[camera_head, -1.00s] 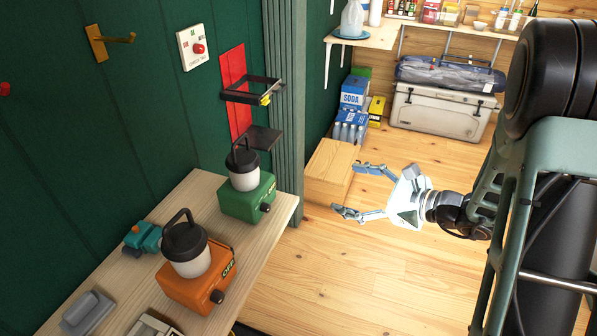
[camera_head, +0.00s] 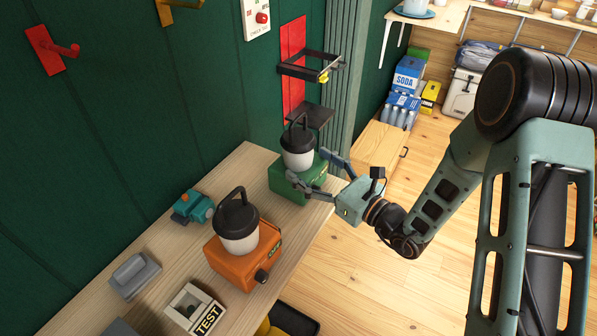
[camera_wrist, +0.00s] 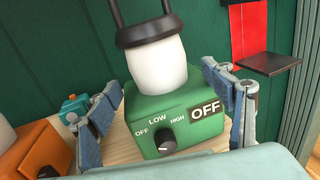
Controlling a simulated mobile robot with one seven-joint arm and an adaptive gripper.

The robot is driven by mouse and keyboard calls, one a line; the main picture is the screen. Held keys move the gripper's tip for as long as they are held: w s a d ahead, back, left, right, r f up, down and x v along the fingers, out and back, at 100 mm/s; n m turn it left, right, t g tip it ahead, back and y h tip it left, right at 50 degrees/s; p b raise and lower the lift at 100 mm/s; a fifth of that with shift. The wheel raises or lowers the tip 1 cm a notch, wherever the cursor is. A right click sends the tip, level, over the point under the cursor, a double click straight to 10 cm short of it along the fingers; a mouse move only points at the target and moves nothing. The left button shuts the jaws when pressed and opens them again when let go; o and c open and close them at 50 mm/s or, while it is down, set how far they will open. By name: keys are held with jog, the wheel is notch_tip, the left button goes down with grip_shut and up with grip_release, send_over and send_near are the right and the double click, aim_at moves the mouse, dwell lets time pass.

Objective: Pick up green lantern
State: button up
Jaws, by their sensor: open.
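The green lantern (camera_head: 283,178) stands upright on the wooden bench, with a white globe, a black cap and a raised handle. Its green base (camera_wrist: 182,128) fills the middle of the wrist view, showing a dark knob, LOW and HIGH marks and an OFF label. My gripper (camera_head: 313,172) is open at the lantern. In the wrist view one finger (camera_wrist: 100,120) is left of the base and the other (camera_wrist: 235,100) is right of it. Whether the fingers touch the base I cannot tell.
A similar orange lantern (camera_head: 232,262) stands nearer on the bench (camera_head: 165,243), left of the green one. A teal object (camera_head: 193,207) and a grey block (camera_head: 134,274) lie along the wall. A black bracket (camera_head: 308,67) and a small shelf (camera_head: 312,116) project from a red wall panel behind the lantern.

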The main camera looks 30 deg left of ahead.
jog(key=x, duration=0.4)
jog(key=shift+a, duration=0.2)
jog(key=shift+c, duration=0.4)
grip_shut()
jog(key=shift+w+r, duration=0.1)
jog(key=shift+r, duration=0.05)
